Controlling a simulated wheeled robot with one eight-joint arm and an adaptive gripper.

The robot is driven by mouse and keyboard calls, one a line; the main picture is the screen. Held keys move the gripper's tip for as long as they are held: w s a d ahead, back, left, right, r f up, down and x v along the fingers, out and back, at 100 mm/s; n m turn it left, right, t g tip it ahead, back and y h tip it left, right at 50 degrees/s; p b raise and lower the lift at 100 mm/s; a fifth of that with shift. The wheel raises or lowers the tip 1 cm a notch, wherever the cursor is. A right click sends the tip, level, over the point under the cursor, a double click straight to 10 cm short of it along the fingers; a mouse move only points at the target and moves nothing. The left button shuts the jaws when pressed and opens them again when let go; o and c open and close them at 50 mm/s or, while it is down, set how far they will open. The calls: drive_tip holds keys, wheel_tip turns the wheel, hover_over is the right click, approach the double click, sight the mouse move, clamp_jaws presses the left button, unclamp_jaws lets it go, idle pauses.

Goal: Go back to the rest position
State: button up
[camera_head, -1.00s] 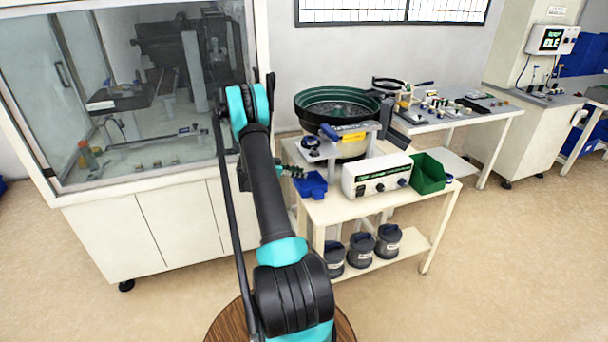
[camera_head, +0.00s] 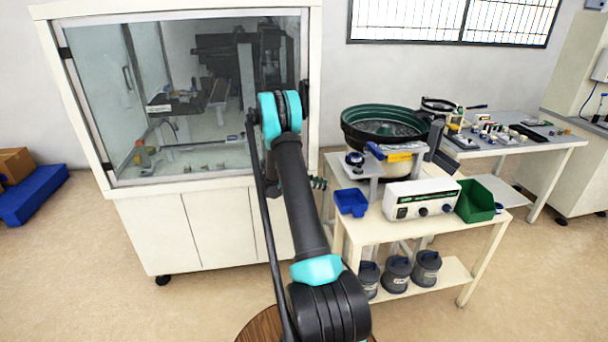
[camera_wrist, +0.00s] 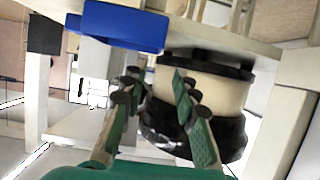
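My gripper (camera_wrist: 157,78) is empty in the wrist view, its two green fingers apart. A pale cylinder with dark bands (camera_wrist: 205,92) shows behind the fingers, with no visible contact. In the head view my arm reaches up from the bottom, bent at its teal joint in front of the glass cabinet. Only a bit of my gripper (camera_head: 318,183) shows there, just right of the arm; the rest is hidden.
The feeder table (camera_head: 385,232) stands close on the right, carrying a green bowl feeder (camera_head: 383,115), a blue bin (camera_head: 351,202), a white controller (camera_head: 422,198) and a green bin (camera_head: 476,203). The glass cabinet (camera_head: 215,220) stands ahead. Floor at the left is clear before a blue pallet (camera_head: 32,197).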

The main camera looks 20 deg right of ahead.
drive_tip(key=s+a+r+n+t+y, duration=0.4)
drive_tip(key=s+a+r+n+y, duration=0.2)
drive_tip(key=s+a+r+n, duration=0.55)
drive_tip(key=s+a+f+n+t+y, duration=0.2)
drive_tip(key=s+a+n+y, duration=0.5)
drive_tip(key=s+a, duration=1.3)
drive_tip(key=s+f+n, duration=0.1)
drive_tip(key=s, duration=0.2)
drive_tip(key=shift+a+f+n+t, duration=0.2)
drive_tip(key=shift+n+t, duration=0.15)
drive_tip(key=shift+t, duration=0.05)
drive_tip(key=shift+s+d, duration=0.1)
